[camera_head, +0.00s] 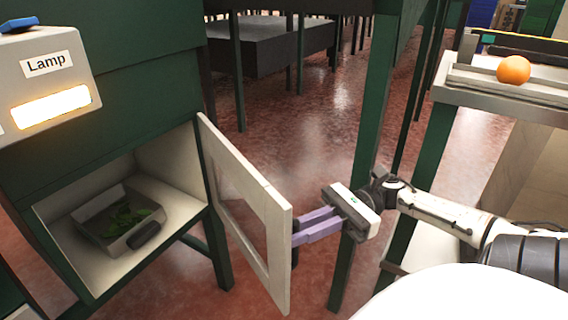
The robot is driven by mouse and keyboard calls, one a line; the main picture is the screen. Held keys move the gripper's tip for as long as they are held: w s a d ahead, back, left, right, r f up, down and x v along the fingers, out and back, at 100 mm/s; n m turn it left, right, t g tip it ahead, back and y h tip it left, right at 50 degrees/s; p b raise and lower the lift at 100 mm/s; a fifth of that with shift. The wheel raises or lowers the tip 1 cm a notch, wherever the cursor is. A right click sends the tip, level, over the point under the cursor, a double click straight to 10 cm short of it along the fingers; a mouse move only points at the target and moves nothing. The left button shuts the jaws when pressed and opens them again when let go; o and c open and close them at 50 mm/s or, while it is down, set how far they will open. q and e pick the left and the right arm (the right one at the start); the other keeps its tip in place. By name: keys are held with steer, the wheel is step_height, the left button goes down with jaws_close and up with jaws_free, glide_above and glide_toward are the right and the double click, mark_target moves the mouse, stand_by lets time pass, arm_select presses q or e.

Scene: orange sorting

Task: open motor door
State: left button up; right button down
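The white door (277,203) with a window pane hangs on the right side of a green cabinet's open compartment (176,168). It stands swung wide open. My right gripper (297,233) has purple fingers that reach to the outer side of the door's free edge. Small dark parts, perhaps a handle (295,258), show by the fingertips. I cannot tell whether the fingers are closed on them. My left gripper is not in view.
Inside the compartment is a grey tray (88,213) with green leaves and a dark front grip. A "Lamp" box (45,80) with a lit panel is at upper left. An orange (513,70) sits on a rail at upper right. Green posts (378,100) stand behind my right arm.

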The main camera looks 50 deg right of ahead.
steer(key=shift+d, duration=0.1)
steer(key=c, duration=1.8)
jaws_free()
steer(key=shift+w, duration=0.1)
